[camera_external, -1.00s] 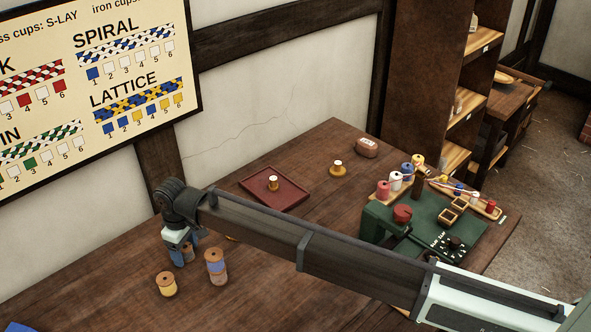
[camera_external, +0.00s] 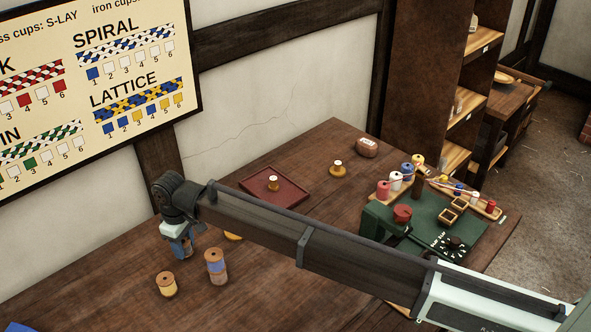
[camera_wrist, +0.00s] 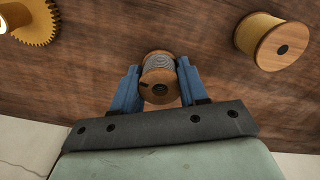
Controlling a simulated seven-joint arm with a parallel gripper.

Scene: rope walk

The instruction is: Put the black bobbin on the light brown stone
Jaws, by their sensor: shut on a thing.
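My gripper (camera_external: 184,252) is at the left of the table, low over the wood. In the wrist view its blue fingers (camera_wrist: 157,88) are shut on a bobbin (camera_wrist: 158,68) with wooden flanges and dark grey winding. In the external view the held bobbin is mostly hidden by the fingers. No other bobbin that looks black is clear. A brown stone (camera_external: 367,148) with a pale label lies at the far back of the table, well away from my gripper. I cannot tell whether it is the light brown one.
A red tray (camera_external: 290,190) holds a small brass piece. A brass piece (camera_external: 338,170) stands beyond it. A green machine (camera_external: 470,235) with bobbins is at right.

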